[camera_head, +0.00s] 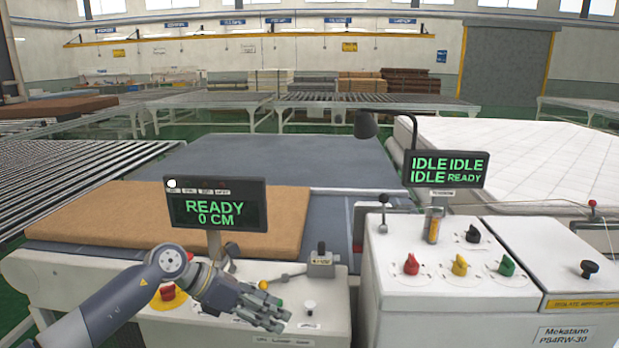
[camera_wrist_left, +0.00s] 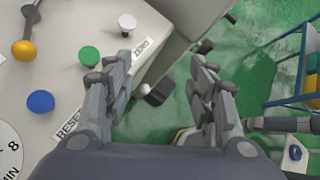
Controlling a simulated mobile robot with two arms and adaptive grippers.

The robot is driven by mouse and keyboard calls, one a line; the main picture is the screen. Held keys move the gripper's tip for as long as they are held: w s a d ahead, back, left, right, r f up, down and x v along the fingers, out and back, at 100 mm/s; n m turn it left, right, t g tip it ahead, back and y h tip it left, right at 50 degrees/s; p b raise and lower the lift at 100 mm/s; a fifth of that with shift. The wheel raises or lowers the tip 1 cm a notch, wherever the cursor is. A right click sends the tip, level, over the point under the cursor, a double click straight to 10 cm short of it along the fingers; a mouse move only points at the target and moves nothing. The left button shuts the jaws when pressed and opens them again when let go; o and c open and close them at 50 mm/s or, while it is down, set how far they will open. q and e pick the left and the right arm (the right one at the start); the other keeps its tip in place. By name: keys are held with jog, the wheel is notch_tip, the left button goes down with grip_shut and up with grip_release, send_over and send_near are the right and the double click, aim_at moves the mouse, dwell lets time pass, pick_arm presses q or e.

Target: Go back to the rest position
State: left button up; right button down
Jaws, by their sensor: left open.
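My left gripper (camera_head: 272,309) is over the front right part of the left control console (camera_head: 325,325) in the head view. Its fingers are apart, and nothing is between them. In the left wrist view, the left gripper (camera_wrist_left: 162,72) shows its two fingers spread at the console's edge, over the green floor.
A display reading READY 0 CM (camera_head: 215,204) stands behind my left wrist. A brown mattress slab (camera_head: 165,215) lies on the grey table. The right console (camera_head: 415,295) has red, yellow and green knobs. A white quilted mattress (camera_head: 520,155) lies behind it. Roller conveyors (camera_head: 60,165) are at left.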

pick_arm(q)
jog(key=s+d+r+n+t+h, duration=0.3)
jog(key=d+r+n+t+h, duration=0.5)
jog(key=d+r+n, duration=0.15)
jog(key=a+f+n+t+y, duration=0.35)
jog(key=a+n+y, duration=0.3)
jog(key=n, duration=0.45)
jog(key=a+f+n+t+y, duration=0.2)
jog(key=a+n+t+y, duration=0.4)
jog(key=n, duration=0.5)
jog(key=s+a+f+n+g+y, duration=0.3)
jog(key=s+f+n, duration=0.1)
jog(key=f, duration=0.2)
jog(key=s+a+f+n+g+y, duration=0.3)
jog(key=a+f+n, duration=0.1)
jog(key=f, duration=0.2)
jog(key=s+a+f+n+g, duration=0.1)
jog(key=s+f+n+g, duration=0.35)
jog(key=s, duration=0.85)
jog(key=s+a+f+n+g, duration=0.1)
jog(key=s+f+g, duration=0.6)
jog(key=s, duration=0.5)
notch_tip(320, 180, down, 28)
jog(key=s+r, duration=0.1)
jog(key=s, duration=0.1)
jog(key=s+a+f+g, duration=0.1)
jog(key=s+a+f, duration=0.2)
jog(key=s+f, duration=1.3)
jog(key=shift+s+h, duration=0.35)
jog(key=shift+s, duration=0.05)
